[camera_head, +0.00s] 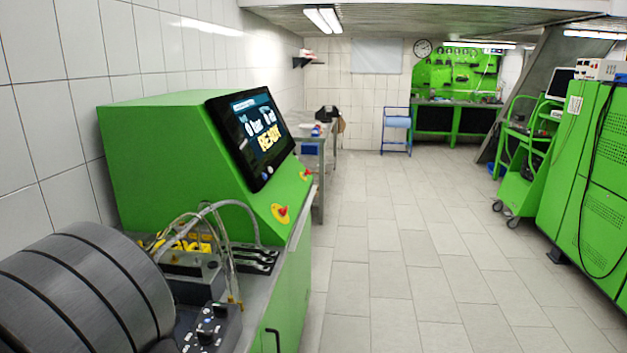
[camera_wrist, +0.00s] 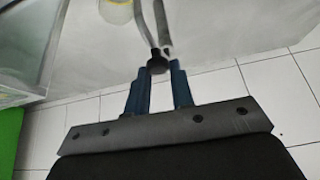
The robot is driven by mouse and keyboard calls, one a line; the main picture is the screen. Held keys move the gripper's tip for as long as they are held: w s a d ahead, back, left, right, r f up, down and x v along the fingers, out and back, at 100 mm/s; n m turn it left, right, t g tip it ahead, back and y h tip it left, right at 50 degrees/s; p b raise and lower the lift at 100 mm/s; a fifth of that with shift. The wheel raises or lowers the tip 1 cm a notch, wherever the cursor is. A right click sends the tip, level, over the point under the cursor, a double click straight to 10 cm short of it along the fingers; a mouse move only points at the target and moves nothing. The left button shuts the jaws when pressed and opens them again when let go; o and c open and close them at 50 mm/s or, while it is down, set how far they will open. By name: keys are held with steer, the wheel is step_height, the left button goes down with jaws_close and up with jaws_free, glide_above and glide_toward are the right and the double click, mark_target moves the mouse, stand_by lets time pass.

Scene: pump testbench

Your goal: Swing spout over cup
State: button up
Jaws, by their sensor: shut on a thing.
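In the wrist view, my gripper (camera_wrist: 161,70) has its two blue fingers on either side of a small dark knob (camera_wrist: 157,62) and is shut on it. Thin grey tubing, which looks like the spout (camera_wrist: 146,27), runs up from the knob toward the top edge. A pale round thing with a yellowish inside, probably the cup (camera_wrist: 118,11), is cut off by the top edge, left of the tubing and apart from it. In the head view, clear curved tubes (camera_head: 212,222) stand on the bench; I cannot make out the gripper or cup there.
The green testbench (camera_head: 160,150) carries a tilted screen (camera_head: 255,135) and red-and-yellow stop buttons (camera_head: 281,213). A black control box (camera_head: 208,330) sits at its front. A glass-like panel (camera_wrist: 35,45) is at the wrist view's left. The tiled floor (camera_head: 400,250) is open to the right.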

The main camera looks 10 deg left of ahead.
steer(key=shift+w+a, duration=0.1)
steer(key=shift+w, duration=0.4)
steer(key=shift+w+a, duration=0.3)
steer(key=shift+w, duration=0.15)
steer(key=o, duration=1.3)
steer(key=shift+o, duration=0.2)
step_height(320, 180, up, 6)
